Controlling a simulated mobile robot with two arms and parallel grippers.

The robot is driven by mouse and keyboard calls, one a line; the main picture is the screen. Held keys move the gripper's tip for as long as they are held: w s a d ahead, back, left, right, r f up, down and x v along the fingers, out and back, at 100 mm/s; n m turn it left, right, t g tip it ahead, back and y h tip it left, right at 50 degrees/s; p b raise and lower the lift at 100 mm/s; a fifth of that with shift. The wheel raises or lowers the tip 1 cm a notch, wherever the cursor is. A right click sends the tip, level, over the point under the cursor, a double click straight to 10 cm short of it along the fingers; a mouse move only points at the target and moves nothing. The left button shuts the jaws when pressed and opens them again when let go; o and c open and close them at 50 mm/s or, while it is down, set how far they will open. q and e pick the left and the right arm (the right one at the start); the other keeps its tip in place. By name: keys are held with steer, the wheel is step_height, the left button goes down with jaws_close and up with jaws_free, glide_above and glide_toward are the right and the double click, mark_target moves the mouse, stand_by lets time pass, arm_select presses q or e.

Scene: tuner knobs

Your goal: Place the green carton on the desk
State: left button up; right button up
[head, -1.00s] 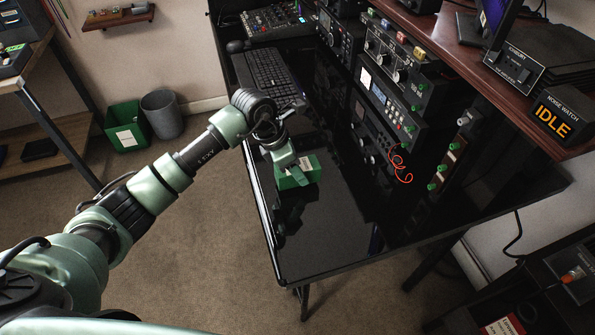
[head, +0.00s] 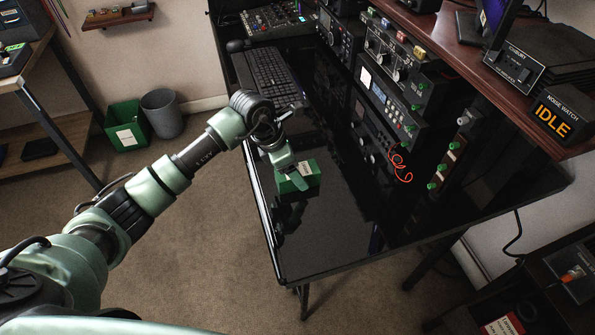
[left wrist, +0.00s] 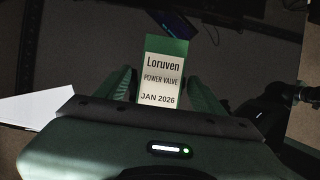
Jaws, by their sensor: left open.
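The green carton (head: 312,177) with a white label is at the near part of the glossy black desk (head: 330,235), and appears to rest upright on it. My left gripper (head: 295,179) is over the carton, with a finger in front of its near side. In the left wrist view, the carton (left wrist: 163,75) stands between the two fingers of my open left gripper (left wrist: 160,84). Its label reads Loruven, POWER VALVE, JAN 2026. Its lower part is hidden by the gripper body. My right gripper is not in view.
A keyboard (head: 268,75) lies behind the carton. Radio units with knobs (head: 390,110) stand along the right of the desk, with a red cable (head: 401,168) hanging. The desk's near end is clear. A green bin (head: 127,128) and grey bin (head: 162,113) stand on the floor.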

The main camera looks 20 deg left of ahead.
arm_select(q)
steer(key=v, duration=1)
steer(key=shift+a+r+b, duration=0.15)
steer(key=shift+r+b, duration=0.15)
steer(key=shift+r, duration=0.05)
steer(key=shift+s, duration=0.15)
